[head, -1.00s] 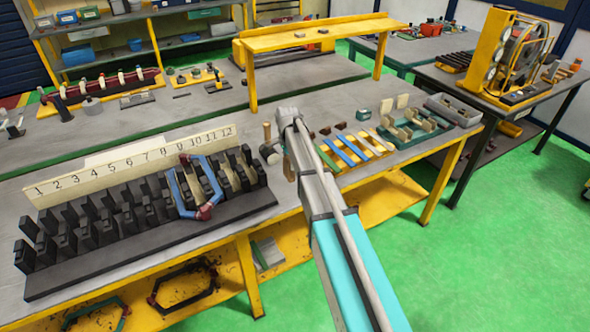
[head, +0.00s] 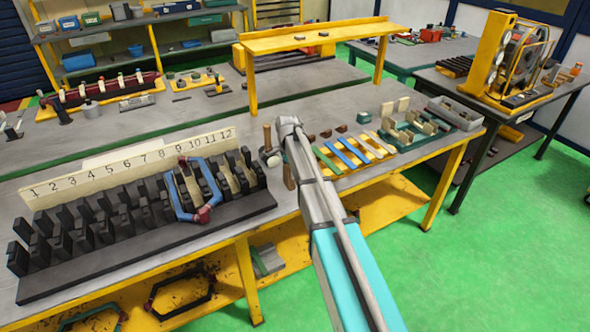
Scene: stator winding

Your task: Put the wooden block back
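A narrow brown wooden piece (head: 289,178) shows at the left edge of my arm, above the bench. It may be the wooden block, but most of it is hidden and I cannot tell whether it is held. My gripper is hidden behind my own arm. Several pale wooden blocks (head: 429,128) stand in a green tray (head: 408,146) at the right of the bench, and a pale block (head: 387,108) stands behind it. Pale wooden pieces (head: 225,178) also stand among the black blocks of the numbered rack (head: 150,262), under the higher numbers.
A red-and-blue coil (head: 181,200) hangs around black blocks in the rack. A yellow raised shelf (head: 315,36) stands behind. A grey bin (head: 455,112) sits at the right end.

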